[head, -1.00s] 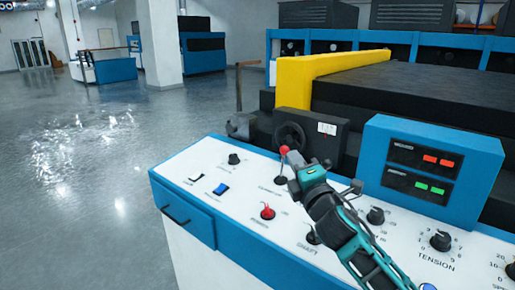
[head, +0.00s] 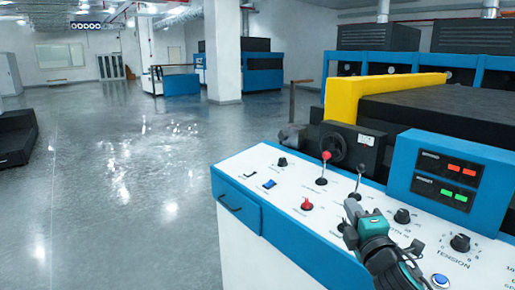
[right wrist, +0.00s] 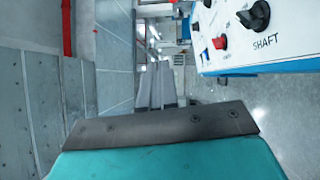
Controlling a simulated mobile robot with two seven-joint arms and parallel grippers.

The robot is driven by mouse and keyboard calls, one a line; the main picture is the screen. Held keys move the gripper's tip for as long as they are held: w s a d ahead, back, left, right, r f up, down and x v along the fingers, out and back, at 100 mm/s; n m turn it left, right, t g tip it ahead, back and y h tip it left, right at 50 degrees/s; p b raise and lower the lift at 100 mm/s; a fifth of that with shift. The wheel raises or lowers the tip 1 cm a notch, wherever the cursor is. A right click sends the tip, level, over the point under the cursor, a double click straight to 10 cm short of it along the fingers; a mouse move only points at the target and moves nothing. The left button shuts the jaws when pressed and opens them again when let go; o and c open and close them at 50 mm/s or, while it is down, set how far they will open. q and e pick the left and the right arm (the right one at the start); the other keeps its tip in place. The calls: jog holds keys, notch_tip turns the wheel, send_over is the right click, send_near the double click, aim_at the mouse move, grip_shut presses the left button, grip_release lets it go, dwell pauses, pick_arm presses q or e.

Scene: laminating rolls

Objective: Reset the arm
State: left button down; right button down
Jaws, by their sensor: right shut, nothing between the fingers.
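The panel edge and the black SHAFT knob (right wrist: 256,16) show at the upper right there, beside the gripper. My left gripper is in neither view.
The panel carries a red button (head: 307,204), a blue switch (head: 269,184) and black knobs such as the TENSION knob (head: 460,242). A blue display box (head: 447,175) rises at right. A yellow guard (head: 380,92) stands behind. The floor at left is open.

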jog(key=s+a+f+m+g, duration=0.3)
jog(key=s+f+m+g, duration=0.5)
jog(key=s+f+m, duration=0.9)
jog(key=s+f, duration=1)
jog(key=f, duration=0.2)
jog(key=shift+s+a+y, duration=0.15)
jog(key=shift+a+y, duration=0.05)
jog(key=shift+y, duration=0.1)
jog(key=shift+f, duration=0.1)
